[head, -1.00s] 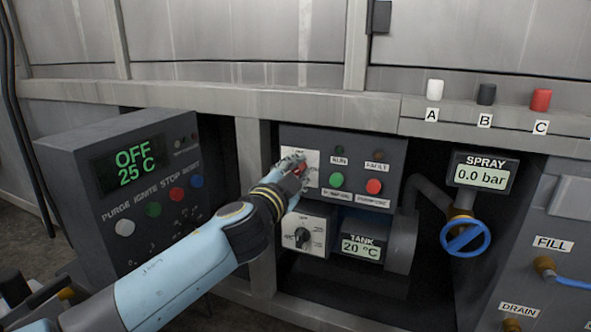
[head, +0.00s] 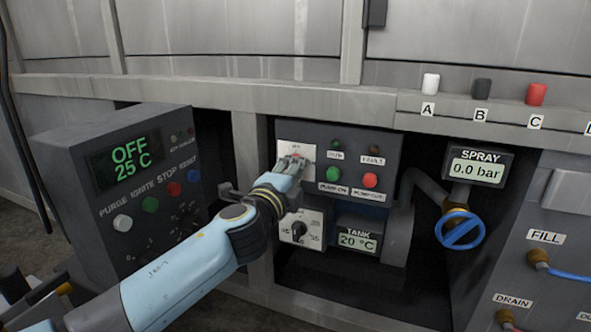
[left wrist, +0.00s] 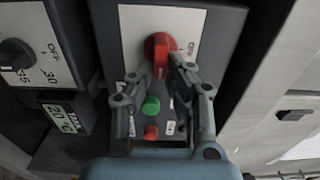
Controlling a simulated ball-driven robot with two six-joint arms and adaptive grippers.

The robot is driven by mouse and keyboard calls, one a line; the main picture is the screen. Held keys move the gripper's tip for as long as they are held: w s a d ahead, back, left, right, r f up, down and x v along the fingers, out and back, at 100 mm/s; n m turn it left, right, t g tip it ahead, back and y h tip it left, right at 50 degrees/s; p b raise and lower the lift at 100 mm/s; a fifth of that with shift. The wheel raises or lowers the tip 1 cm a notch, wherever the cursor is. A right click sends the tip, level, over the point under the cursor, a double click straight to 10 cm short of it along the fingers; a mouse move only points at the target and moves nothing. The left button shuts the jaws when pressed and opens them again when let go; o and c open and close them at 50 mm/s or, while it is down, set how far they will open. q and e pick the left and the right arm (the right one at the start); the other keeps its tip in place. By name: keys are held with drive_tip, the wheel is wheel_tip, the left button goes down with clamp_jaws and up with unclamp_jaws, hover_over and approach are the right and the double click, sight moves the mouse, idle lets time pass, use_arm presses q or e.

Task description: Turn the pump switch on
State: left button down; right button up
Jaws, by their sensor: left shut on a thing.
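The pump switch is a red rotary knob (left wrist: 160,46) on a white plate at the left of the dark pump panel (head: 390,140). It shows in the left wrist view, with its handle between my fingers. In the head view the plate (head: 299,150) shows, but the knob is hidden behind my left gripper (head: 291,165). My left gripper also shows in the left wrist view (left wrist: 158,70), shut on the red knob. On the same panel are a green button (head: 333,173) and a red button (head: 370,180), with two dark lamps above them.
Below are a white-plated dial (head: 299,230) and a tank display (head: 357,240) reading 20 °C. A burner box (head: 75,150) reading OFF, 25 C stands left. At right are a spray gauge (head: 478,172) reading 0.0 bar and a blue valve wheel (head: 461,231).

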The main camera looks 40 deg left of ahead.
use_arm(q)
drive_tip(key=shift+f, duration=0.15)
idle(0.3)
drive_tip(key=c, duration=1.3)
unclamp_jaws()
drive_tip(key=shift+d, duration=0.1)
drive_tip(key=v, duration=1.2)
